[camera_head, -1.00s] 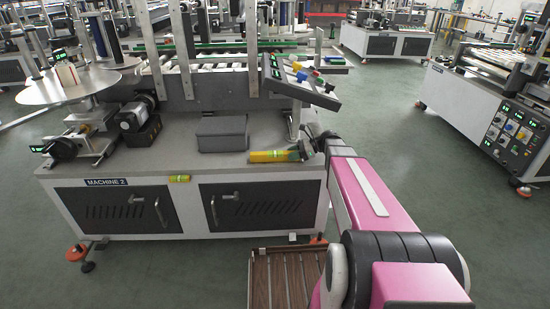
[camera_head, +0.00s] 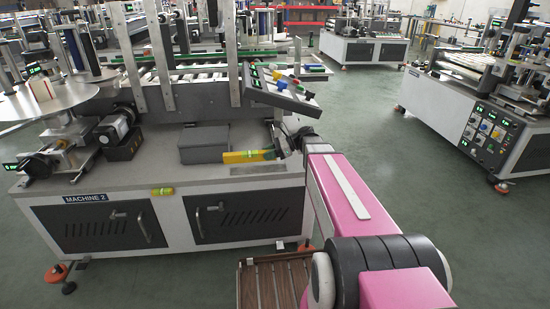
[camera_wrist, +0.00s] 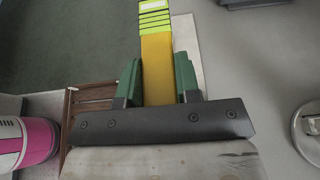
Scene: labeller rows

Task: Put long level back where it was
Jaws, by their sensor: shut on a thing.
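The long level is a yellow bar with a lime-green part; in the head view the long level (camera_head: 248,156) appears over the front right of the machine's grey top. Whether it touches the top is unclear. In the wrist view the long level (camera_wrist: 157,68) runs away from me between the green finger pads, its striped lime part at the far end. My gripper (camera_wrist: 158,82) is shut on it. In the head view my gripper (camera_head: 284,149) is small, at the level's right end, partly hidden by my pink arm.
Machine 2 (camera_head: 120,180) carries a dark grey box (camera_head: 204,144) left of the level and a button panel (camera_head: 284,90) behind. A small yellow-green level (camera_head: 162,191) is at its front edge. A brown slatted surface (camera_head: 262,285) lies low in front. Open green floor is at right.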

